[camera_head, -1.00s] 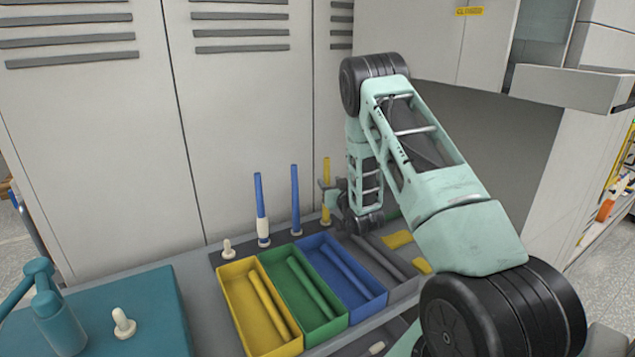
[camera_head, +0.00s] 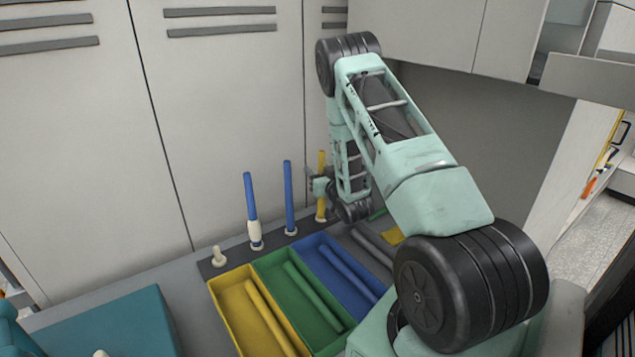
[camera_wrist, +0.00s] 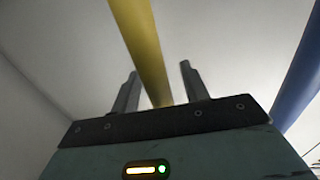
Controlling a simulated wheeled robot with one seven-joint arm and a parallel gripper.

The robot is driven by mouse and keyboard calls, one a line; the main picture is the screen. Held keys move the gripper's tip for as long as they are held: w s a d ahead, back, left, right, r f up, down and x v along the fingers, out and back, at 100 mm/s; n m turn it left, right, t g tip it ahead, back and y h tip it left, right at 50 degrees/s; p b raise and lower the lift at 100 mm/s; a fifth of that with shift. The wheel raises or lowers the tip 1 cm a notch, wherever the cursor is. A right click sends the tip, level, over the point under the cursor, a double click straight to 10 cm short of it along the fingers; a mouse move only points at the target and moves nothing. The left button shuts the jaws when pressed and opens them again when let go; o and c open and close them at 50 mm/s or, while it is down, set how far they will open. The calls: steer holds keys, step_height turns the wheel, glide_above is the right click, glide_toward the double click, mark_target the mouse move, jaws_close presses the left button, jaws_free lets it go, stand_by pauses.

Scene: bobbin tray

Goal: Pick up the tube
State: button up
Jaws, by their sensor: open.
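A yellow tube (camera_head: 321,162) stands upright on a white peg base at the right end of a row. In the wrist view the yellow tube (camera_wrist: 142,45) runs down between the two fingers of my gripper (camera_wrist: 158,76), which is open. A gap shows on each side of it.
An empty white peg (camera_head: 217,255) stands at the row's left end. In front are a yellow bin (camera_head: 219,297), a green bin (camera_head: 267,283) and a blue bin (camera_head: 311,262) with tubes lying in them. A teal block (camera_head: 150,325) is at lower left. Cabinet doors stand close behind.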

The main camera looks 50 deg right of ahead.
jaws_close()
steer(key=shift+r, duration=0.1)
